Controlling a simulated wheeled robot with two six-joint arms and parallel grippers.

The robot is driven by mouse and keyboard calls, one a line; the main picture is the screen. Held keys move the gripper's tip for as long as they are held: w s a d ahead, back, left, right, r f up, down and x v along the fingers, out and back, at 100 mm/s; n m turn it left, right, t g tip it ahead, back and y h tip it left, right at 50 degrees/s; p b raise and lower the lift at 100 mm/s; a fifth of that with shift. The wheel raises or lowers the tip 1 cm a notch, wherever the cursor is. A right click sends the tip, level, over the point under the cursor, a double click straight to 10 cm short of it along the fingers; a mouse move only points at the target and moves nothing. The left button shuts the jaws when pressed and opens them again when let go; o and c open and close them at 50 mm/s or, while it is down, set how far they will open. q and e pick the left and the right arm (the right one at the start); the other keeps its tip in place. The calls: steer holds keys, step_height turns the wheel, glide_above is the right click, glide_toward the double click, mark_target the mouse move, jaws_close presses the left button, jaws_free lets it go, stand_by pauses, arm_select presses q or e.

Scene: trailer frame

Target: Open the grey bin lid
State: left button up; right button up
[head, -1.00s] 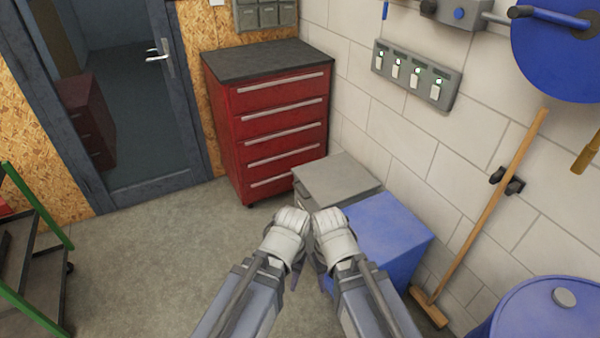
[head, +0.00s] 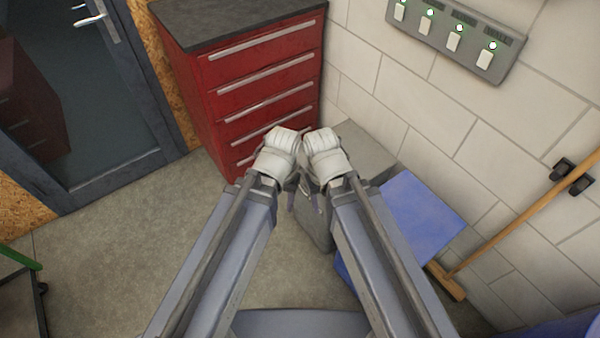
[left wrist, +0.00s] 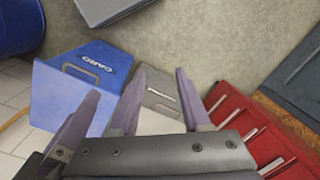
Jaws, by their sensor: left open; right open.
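The grey bin (head: 358,150) stands between the red drawer cabinet and the blue bin, partly hidden behind my grippers and arms. Its flat grey lid looks shut. My left gripper (head: 291,200) is open and empty, in front of the grey bin in the head view. My right gripper (head: 316,205) is open and empty, close beside the left one. Contact with the bin cannot be told.
The blue bin (head: 420,215), labelled CARD in the left wrist view (left wrist: 85,70), stands right of the grey bin. The red drawer cabinet (head: 262,85) stands behind and left. A broom (head: 520,220) leans on the block wall.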

arm_select(q)
steer(key=w+d+f+n+h+b, duration=0.25)
steer(key=w+f+h+b, duration=0.2)
steer(key=f+b, duration=0.8)
steer(key=n+t+h+b, duration=0.8)
steer(key=t+h+b, duration=0.1)
steer(key=b, duration=2.3)
glide_toward(303, 180)
steer(key=d+f, duration=0.1)
steer(key=d, duration=0.1)
steer(key=shift+w+a+b+x, duration=0.15)
steer(key=shift+b+x, duration=0.1)
steer(key=shift+x, duration=1.15)
steer(key=shift+w+a+b+x, duration=0.1)
steer(key=shift+w+b+x, duration=0.1)
steer(key=shift+x, duration=1.15)
steer(key=shift+w+a+b+x, duration=0.1)
steer(key=shift+b+x, duration=0.15)
steer(key=shift+x, duration=1.15)
jaws_close()
